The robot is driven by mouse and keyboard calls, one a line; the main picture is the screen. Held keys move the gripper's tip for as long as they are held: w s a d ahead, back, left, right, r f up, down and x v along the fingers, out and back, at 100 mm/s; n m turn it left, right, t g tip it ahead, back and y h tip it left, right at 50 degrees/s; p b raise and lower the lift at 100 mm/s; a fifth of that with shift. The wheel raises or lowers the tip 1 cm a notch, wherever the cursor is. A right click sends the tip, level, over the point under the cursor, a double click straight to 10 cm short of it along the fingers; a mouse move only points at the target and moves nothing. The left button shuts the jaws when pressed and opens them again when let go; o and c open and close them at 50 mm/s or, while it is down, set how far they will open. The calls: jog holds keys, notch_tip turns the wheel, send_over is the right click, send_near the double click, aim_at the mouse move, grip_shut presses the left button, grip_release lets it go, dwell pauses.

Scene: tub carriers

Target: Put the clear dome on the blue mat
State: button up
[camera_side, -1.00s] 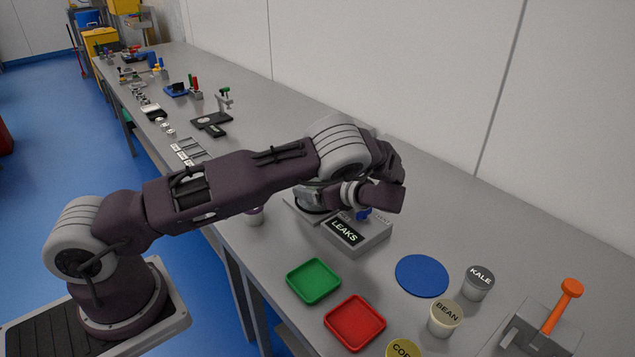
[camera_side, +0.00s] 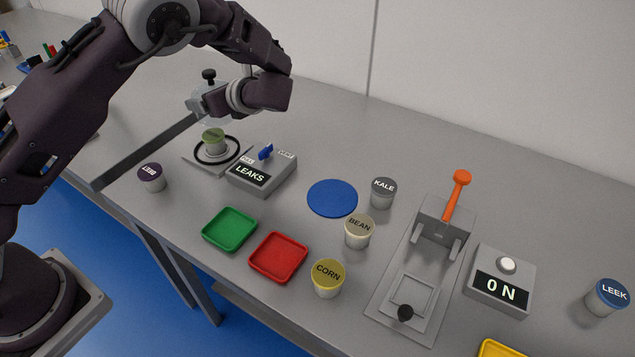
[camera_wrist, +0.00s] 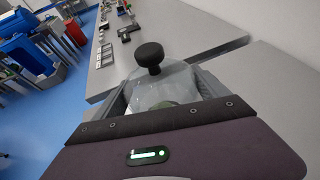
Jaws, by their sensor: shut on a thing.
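The clear dome (camera_side: 207,100) is a see-through cover with a black knob on top. My gripper (camera_side: 220,99) is shut on it and holds it upright above a grey plate with a black ring. In the wrist view the dome (camera_wrist: 168,82) sits between the two grey fingers, knob up. The blue mat (camera_side: 332,198) is a flat, bare disc on the table, to the right of and nearer than the dome in the side view.
A green-lidded tub (camera_side: 213,141) stands inside the black ring. The LEAKS box (camera_side: 262,175) lies between ring and mat. KALE (camera_side: 382,193) and BEAN (camera_side: 358,232) tubs stand close to the mat's right. Green (camera_side: 230,229) and red (camera_side: 278,257) trays lie in front.

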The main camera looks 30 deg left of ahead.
jog(key=w+d+f+m+t+h, duration=0.1)
jog(key=d+m+t+h, duration=1.1)
jog(key=d, duration=1.7)
jog(key=f+m, duration=0.1)
jog(key=f, duration=0.2)
jog(key=f+m+g, duration=0.1)
jog(key=f, duration=0.2)
jog(key=f+m+h, duration=0.1)
jog(key=f, duration=0.2)
jog(key=shift+d+f+g, duration=0.3)
jog(key=shift+f+g, duration=0.1)
jog(key=shift+f, duration=0.3)
jog(key=shift+f, duration=0.15)
jog(key=o, duration=1.6)
jog(key=shift+c, duration=0.2)
